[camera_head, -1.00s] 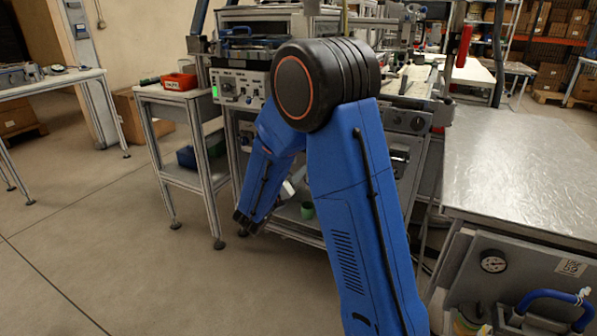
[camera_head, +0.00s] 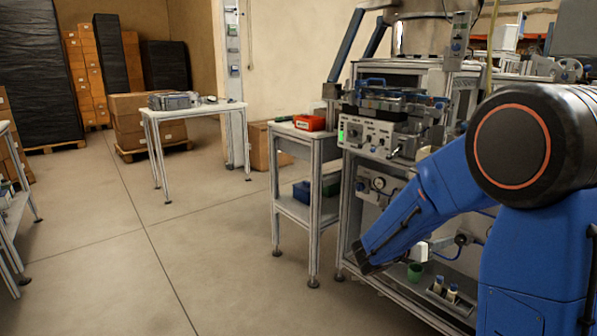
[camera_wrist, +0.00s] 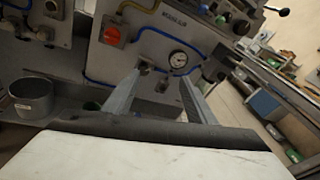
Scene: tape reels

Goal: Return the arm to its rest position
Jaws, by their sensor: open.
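My blue arm (camera_head: 535,250) fills the right side of the head view, with its elbow high and its forearm sloping down to the left. The dark end of the forearm hangs in front of the machine bench, and the fingers cannot be made out there. In the wrist view my gripper (camera_wrist: 158,88) shows two grey fingers spread apart, with nothing between their tips. They point toward a grey machine panel with a pressure gauge (camera_wrist: 178,60) behind them.
A machine bench (camera_head: 375,130) stands close behind the arm. A small side table (camera_head: 296,131) with a red bin (camera_head: 309,123) is left of it. Another table (camera_head: 190,108) stands farther back. The floor (camera_head: 110,260) at left is clear. A grey pot (camera_wrist: 31,98) shows in the wrist view.

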